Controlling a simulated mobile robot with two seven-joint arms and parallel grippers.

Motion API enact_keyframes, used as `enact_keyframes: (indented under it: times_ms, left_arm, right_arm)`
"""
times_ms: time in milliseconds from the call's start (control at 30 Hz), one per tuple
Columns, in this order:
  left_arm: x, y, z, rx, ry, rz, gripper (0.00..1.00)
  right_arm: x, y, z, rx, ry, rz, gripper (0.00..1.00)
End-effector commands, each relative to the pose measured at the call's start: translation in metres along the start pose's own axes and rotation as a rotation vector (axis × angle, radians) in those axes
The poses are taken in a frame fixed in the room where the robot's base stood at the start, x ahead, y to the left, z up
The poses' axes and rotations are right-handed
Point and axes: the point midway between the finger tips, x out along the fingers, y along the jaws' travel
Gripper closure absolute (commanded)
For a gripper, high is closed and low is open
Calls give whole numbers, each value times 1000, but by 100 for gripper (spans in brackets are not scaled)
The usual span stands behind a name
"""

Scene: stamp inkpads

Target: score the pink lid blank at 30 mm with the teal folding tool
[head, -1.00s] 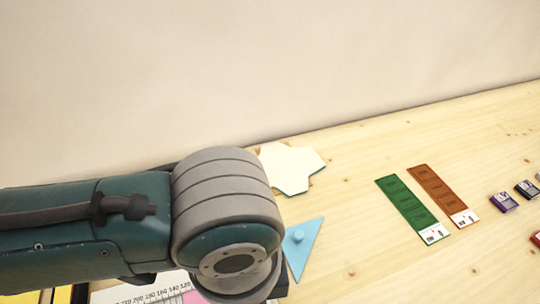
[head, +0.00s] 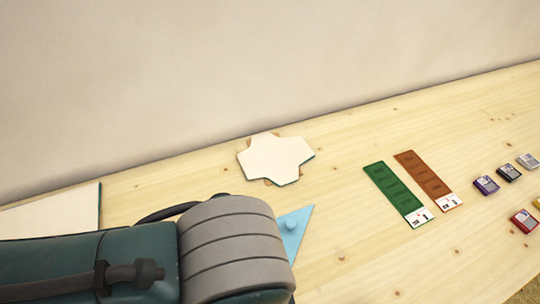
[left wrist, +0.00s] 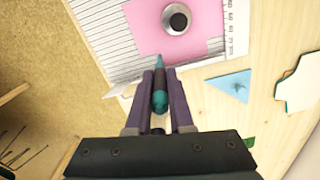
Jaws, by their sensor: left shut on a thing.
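My left gripper (left wrist: 160,78) is shut on the teal folding tool (left wrist: 160,98), whose tip points away from the wrist. In the left wrist view, the pink lid blank (left wrist: 141,32) lies on a white ruled board (left wrist: 100,30) just beyond the tool's tip. A round grey and black weight (left wrist: 176,18) sits on the pink blank. A ruler scale (left wrist: 236,30) runs along the board's right side. Whether the tool touches the board I cannot tell. In the head view, my left arm hides the board, the blank and the gripper. My right gripper is not in view.
A blue triangle (head: 292,228) with a knob lies right of the board. A white cross-shaped piece (head: 275,158) lies behind it. Green (head: 392,190) and brown (head: 423,175) strips and several inkpads (head: 486,185) lie further right. A pale panel (head: 60,215) is at left.

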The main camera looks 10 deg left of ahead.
Motion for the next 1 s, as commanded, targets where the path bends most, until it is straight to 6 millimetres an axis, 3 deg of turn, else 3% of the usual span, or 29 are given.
enact_keyframes:
  times_ms: [1000]
  left_arm:
    - [0,0,0,1,1,0,100]
  right_arm:
    - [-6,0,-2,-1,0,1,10]
